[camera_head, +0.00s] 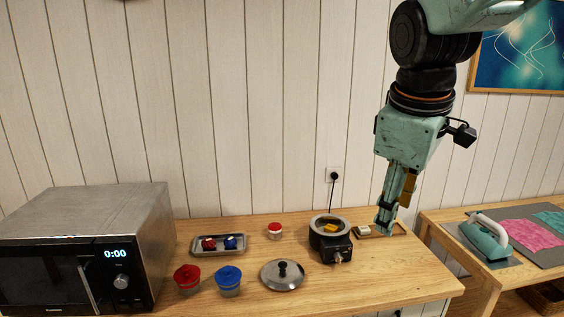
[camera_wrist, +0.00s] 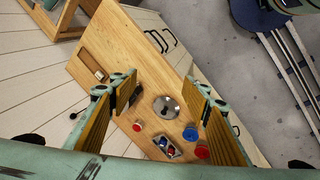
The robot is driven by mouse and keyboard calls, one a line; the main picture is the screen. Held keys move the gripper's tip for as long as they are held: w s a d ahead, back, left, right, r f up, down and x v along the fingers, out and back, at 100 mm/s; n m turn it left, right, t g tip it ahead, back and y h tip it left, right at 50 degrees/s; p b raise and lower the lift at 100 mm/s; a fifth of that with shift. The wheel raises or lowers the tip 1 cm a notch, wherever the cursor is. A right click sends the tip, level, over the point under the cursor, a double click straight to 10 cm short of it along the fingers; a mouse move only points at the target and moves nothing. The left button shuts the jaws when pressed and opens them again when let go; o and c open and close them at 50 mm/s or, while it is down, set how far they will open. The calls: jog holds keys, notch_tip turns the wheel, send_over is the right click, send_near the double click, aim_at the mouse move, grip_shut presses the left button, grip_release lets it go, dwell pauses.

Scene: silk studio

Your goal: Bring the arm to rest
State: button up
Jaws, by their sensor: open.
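My gripper (camera_head: 385,226) hangs from my arm at the right of the head view, fingers pointing down, above the right end of the wooden counter (camera_head: 390,275). In the wrist view my gripper (camera_wrist: 164,98) shows two fingers spread wide apart, with nothing held between them. The counter lies well below the fingers there. A small wooden tray (camera_head: 398,226) with a pale block (camera_head: 364,230) is near the fingertips in the head view, partly hidden by them.
A black pot (camera_head: 331,252) holding something yellow, a metal lid (camera_head: 283,275), red (camera_head: 187,279) and blue (camera_head: 228,281) jars, a small tray (camera_head: 205,251) and a microwave (camera_head: 90,250) stand on the counter. An iron (camera_head: 485,240) sits on the right table.

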jog(key=s+a+f+m+b, duration=0.1)
jog(key=s+f+m+b, duration=0.1)
jog(key=s, duration=1.1)
jog(key=s+f+m+y+b, duration=0.1)
jog(key=s+f+m, duration=0.4)
jog(key=s, duration=0.8)
jog(key=shift+a+f+m+b, duration=0.35)
jog(key=shift+m+b, duration=0.3)
jog(key=shift+m, duration=0.65)
jog(key=shift+r, duration=0.1)
